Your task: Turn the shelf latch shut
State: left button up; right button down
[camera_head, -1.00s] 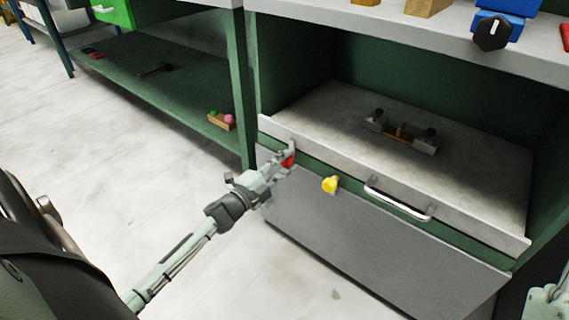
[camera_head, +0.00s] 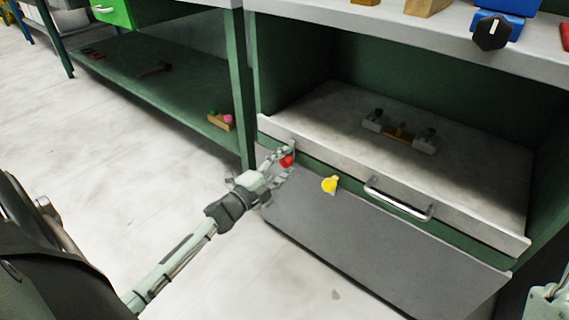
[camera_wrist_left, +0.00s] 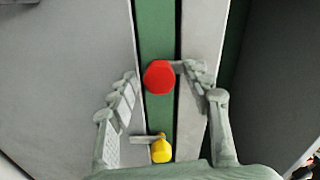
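A red knob (camera_head: 287,161) and a yellow knob (camera_head: 330,184) sit on the green strip (camera_head: 352,192) along the shelf's front. I cannot tell from the pictures which one is the shelf latch. My left gripper (camera_head: 283,166) is open at the red knob, with its fingers spread on either side. In the left wrist view the red knob (camera_wrist_left: 159,77) lies between the fingertips, closer to the right one; contact is unclear. The yellow knob (camera_wrist_left: 161,150) shows nearer the palm, with a short grey bar pointing left.
A silver handle (camera_head: 398,200) is on the shelf front, right of the yellow knob. A grey panel (camera_head: 380,255) hangs below. A fixture with dark knobs (camera_head: 400,133) lies on the shelf. Open floor (camera_head: 150,170) is at the left.

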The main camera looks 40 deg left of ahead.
pick_arm(q)
jog(key=shift+s, duration=0.1)
jog(key=s, duration=1.1)
jog(key=shift+s+a, duration=0.4)
jog(key=shift+a, duration=0.05)
